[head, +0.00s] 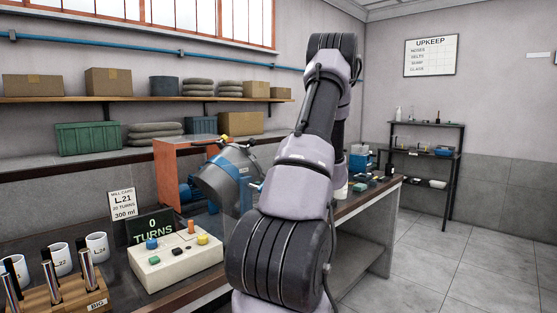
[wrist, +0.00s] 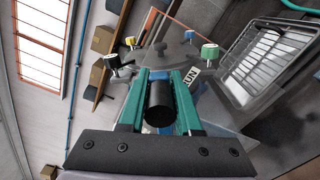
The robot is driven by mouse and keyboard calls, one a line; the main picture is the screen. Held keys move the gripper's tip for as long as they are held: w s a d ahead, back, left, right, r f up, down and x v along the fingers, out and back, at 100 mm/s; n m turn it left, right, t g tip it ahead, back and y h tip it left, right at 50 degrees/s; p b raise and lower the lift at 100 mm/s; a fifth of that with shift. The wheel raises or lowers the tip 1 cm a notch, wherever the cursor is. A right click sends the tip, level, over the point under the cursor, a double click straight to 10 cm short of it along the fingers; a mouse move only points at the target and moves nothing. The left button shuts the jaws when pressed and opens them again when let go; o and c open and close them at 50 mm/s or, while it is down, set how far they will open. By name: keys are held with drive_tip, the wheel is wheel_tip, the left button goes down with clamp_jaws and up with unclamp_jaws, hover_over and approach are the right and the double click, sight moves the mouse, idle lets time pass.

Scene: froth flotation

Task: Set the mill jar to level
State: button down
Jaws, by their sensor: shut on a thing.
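The grey mill jar (head: 228,180) sits tilted in its orange-red frame (head: 180,165) on the bench, with a blue band around it. In the wrist view the jar's grey lid (wrist: 172,58) is beyond my fingers, with several knobs around it, including a yellow knob (wrist: 130,42) and a green knob (wrist: 209,52). My gripper (wrist: 160,78) has teal fingers shut on a black round handle (wrist: 158,104). Where the handle joins the jar is hidden. In the head view my arm hides the gripper.
A control box (head: 175,258) with coloured buttons stands in front of the jar, by a display (head: 153,226) reading 0 TURNS and a mill card (head: 123,203). White mugs (head: 60,259) and a wooden rack (head: 75,298) are at left. The floor at right is clear.

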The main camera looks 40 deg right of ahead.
wheel_tip(320, 180, down, 8)
drive_tip(key=d+m, duration=0.2)
drive_tip(key=m, duration=0.4)
drive_tip(key=shift+r+m, duration=0.25)
drive_tip(key=shift+m, duration=0.05)
drive_tip(key=shift+d, duration=0.1)
drive_tip(key=c, duration=0.6)
unclamp_jaws()
drive_tip(key=s, duration=1)
drive_tip(key=shift+s+d, duration=0.35)
drive_tip(key=shift+d, duration=0.1)
